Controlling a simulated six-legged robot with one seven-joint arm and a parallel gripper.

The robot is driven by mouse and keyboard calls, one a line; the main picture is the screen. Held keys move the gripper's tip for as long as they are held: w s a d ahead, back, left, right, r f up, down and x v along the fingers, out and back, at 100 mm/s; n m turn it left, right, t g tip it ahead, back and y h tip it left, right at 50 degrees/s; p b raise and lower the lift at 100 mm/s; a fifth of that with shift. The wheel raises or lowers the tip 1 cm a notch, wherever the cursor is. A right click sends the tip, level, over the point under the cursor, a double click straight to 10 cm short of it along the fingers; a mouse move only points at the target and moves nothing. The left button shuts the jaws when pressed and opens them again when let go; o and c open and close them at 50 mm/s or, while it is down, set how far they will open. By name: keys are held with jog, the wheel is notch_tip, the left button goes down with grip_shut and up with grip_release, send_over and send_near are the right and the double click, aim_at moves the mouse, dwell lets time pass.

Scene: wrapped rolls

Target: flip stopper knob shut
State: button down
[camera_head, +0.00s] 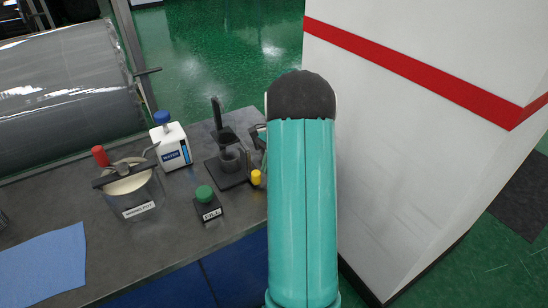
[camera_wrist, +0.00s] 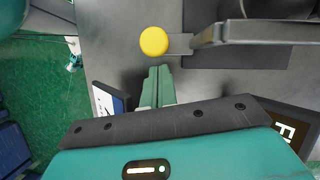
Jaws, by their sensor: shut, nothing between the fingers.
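A yellow knob (camera_head: 256,177) sits at the right side of a small black stand (camera_head: 232,160) on the grey bench. In the wrist view the yellow knob (camera_wrist: 154,41) is round and joins a grey metal arm (camera_wrist: 255,31) running to the right. My gripper (camera_wrist: 158,72) has its two pale green fingers together, with nothing between them. In the picture, its tips are just below the yellow knob; I cannot tell whether they touch it. In the head view my own arm hides most of the gripper.
A labelled pot (camera_head: 140,196) with a red knob (camera_head: 100,156), a white bottle with a blue cap (camera_head: 171,143) and a black block with a green knob (camera_head: 204,194) stand left of the stand. A blue cloth (camera_head: 42,267) lies at front left. A white wall (camera_head: 385,150) rises at right.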

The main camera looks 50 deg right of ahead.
aim_at(252, 173)
jog(key=shift+a, duration=0.25)
jog(key=shift+w+a, duration=0.25)
jog(key=shift+a, duration=0.5)
jog(key=shift+w+a, duration=0.25)
jog(key=shift+a, duration=0.45)
jog(key=shift+w+a, duration=0.25)
jog(key=shift+a, duration=0.5)
jog(key=v, duration=1.4)
